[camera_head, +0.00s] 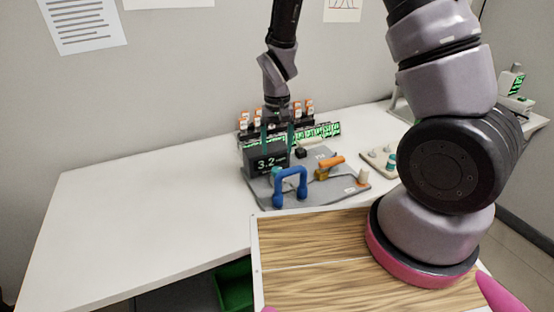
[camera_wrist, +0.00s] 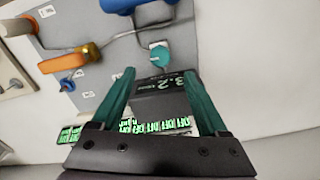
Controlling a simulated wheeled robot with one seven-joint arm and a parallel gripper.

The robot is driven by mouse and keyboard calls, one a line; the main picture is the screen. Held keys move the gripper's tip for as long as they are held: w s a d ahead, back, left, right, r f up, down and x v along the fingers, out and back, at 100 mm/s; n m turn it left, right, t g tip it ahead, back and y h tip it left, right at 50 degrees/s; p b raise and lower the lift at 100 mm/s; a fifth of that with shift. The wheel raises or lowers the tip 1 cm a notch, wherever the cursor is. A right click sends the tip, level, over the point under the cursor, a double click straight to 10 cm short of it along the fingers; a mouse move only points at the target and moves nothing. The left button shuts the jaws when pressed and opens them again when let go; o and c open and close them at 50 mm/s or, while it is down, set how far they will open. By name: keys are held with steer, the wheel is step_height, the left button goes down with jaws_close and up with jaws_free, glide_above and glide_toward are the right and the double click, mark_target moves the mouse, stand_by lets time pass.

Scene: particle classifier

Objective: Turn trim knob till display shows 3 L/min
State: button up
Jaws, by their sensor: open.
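A dark display box (camera_head: 266,162) on a grey panel (camera_head: 318,187) reads 3.2 in the head view. It also shows between my fingers in the wrist view (camera_wrist: 165,84), with the same digits sideways. A small teal knob (camera_wrist: 160,56) sits on the panel beside the display; I take it for the trim knob. In the head view a bit of teal (camera_head: 276,173) shows at the display's front, partly behind the blue handle. My gripper (camera_head: 277,148) points down over the display. In the wrist view its teal fingers (camera_wrist: 159,72) are open, with the knob just past the tips, apparently untouched.
A blue arched handle (camera_head: 290,182) stands on the panel's front. An orange-handled valve (camera_head: 330,162) is to the right. A row of small units with green OFF readouts (camera_head: 322,130) stands behind. The white table (camera_head: 140,210) is clear at left.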

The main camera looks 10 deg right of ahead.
step_height(320, 180, up, 3)
steer(key=shift+f, duration=0.1)
stand_by(0.3)
steer(key=s+d+r+m+t+y, duration=0.15)
steer(key=d+r, duration=0.25)
steer(key=r, duration=0.6)
steer(key=d+r+m+t+y, duration=0.15)
steer(key=d+r, duration=0.25)
steer(key=r, duration=0.6)
steer(key=s+d+r+t, duration=0.2)
steer(key=s+d+r, duration=0.2)
steer(key=s+r, duration=0.2)
steer(key=s+d+r+m+t+h, duration=0.1)
steer(key=s+d+r+t, duration=0.1)
steer(key=s+r, duration=0.4)
steer(key=shift+s+d+r, duration=0.25)
steer(key=shift+d+r, duration=0.05)
steer(key=shift+d, duration=0.6)
